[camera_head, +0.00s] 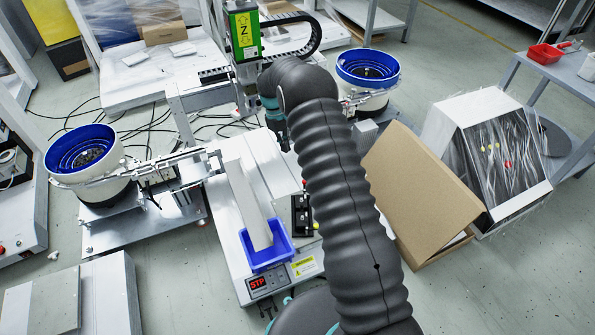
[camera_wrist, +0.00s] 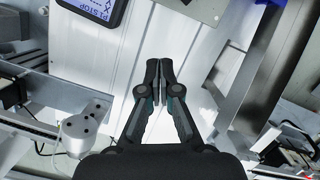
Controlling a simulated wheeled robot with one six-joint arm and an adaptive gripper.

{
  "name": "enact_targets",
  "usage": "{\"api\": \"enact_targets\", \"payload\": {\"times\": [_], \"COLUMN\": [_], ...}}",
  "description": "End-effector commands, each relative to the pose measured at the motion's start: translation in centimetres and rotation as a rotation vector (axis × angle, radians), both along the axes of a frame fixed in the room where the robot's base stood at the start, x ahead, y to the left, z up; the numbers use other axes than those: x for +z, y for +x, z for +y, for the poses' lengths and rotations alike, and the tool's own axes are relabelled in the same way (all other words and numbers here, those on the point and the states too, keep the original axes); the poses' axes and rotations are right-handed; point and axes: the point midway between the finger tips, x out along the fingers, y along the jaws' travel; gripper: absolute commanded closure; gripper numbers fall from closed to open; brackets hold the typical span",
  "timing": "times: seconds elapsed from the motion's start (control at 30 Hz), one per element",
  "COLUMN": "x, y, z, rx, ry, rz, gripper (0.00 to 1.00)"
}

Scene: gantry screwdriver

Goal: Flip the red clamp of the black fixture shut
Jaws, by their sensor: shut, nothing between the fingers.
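The black fixture (camera_head: 302,216) sits on the white machine table, just left of my arm in the head view. A small red part (camera_head: 304,183) shows at its far end, partly beside my arm; I cannot tell for sure that it is the clamp or how it stands. My gripper (camera_wrist: 160,68) shows in the wrist view with its two fingers together, shut and empty, above a pale grooved surface. The fixture and red clamp do not show clearly in the wrist view. My arm hides the gripper's fingertips in the head view.
A blue bin (camera_head: 266,252) stands left of the fixture under a grey chute (camera_head: 247,205). Bowl feeders stand at left (camera_head: 85,155) and behind (camera_head: 367,72). A green Z-axis unit (camera_head: 244,35) rises behind my wrist. A cardboard box (camera_head: 420,190) is at right.

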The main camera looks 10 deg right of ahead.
Motion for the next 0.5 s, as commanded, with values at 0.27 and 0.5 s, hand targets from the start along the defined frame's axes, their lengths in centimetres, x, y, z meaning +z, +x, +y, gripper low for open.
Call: {"api": "enact_targets", "payload": {"times": [0.27, 0.5], "x": [-2.7, -7.1], "y": [-0.7, -1.5], "z": [-0.4, -1.0], "rx": [0.0, -0.001], "ry": [-0.001, 0.0], "rz": [0.004, 0.003], "gripper": [1.0, 1.0]}}
